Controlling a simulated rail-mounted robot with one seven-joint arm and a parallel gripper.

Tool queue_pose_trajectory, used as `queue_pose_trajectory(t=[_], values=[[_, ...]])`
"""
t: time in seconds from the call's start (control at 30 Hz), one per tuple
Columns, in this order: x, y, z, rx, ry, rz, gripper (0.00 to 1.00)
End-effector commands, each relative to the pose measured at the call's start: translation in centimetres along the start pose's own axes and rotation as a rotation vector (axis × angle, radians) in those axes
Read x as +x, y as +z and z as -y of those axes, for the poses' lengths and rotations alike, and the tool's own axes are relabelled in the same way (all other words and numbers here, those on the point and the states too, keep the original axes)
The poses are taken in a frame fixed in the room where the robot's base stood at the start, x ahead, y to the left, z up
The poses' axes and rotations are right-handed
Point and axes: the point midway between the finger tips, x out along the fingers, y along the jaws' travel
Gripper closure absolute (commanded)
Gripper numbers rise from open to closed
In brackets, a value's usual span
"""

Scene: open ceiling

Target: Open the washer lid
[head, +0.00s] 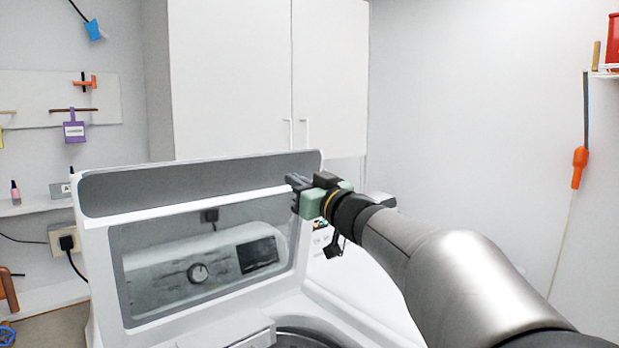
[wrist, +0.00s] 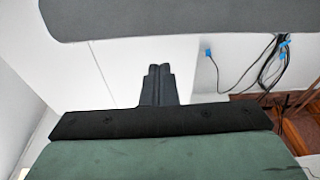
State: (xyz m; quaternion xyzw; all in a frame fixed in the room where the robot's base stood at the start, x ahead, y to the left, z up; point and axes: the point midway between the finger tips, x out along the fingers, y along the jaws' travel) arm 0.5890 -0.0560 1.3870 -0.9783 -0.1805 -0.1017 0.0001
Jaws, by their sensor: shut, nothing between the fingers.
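The white washer lid (head: 92,250) stands raised, leaning back, in the head view, with a grey recessed strip along its top and a clear window. Through the window I see the washer's control panel (head: 200,268) with a round knob and dark display. Part of the tub opening (head: 300,340) shows at the bottom edge. My gripper (head: 293,181) is shut and empty at the lid's upper right corner; I cannot tell whether it touches. In the wrist view my gripper (wrist: 158,70) has its fingers together, below a grey strip that looks like the lid (wrist: 190,18).
A tall white cabinet (head: 230,75) stands behind the washer. A wall outlet with a plug (head: 62,240) and a small shelf (head: 35,207) are at left. Cables (wrist: 265,70) hang at right in the wrist view. The space right of my arm looks clear.

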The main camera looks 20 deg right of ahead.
Motion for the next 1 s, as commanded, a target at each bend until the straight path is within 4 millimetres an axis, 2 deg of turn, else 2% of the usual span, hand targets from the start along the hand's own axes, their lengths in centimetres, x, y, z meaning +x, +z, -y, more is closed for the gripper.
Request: queue_pose_trajectory(t=[0.13,0.23,0.6,0.7,0.83,1.0], values=[[0.7,0.3,0.4,0.044,0.008,-0.007,1.0],[2.2,0.2,0.3,0.042,0.009,-0.006,1.0],[10.0,0.1,0.2,0.038,0.008,-0.005,1.0],[11.7,0.1,0.2,0.037,0.008,-0.005,1.0],[13.1,0.1,0.2,0.038,0.008,-0.007,1.0],[13.8,0.2,0.1,0.037,0.01,-0.007,1.0]])
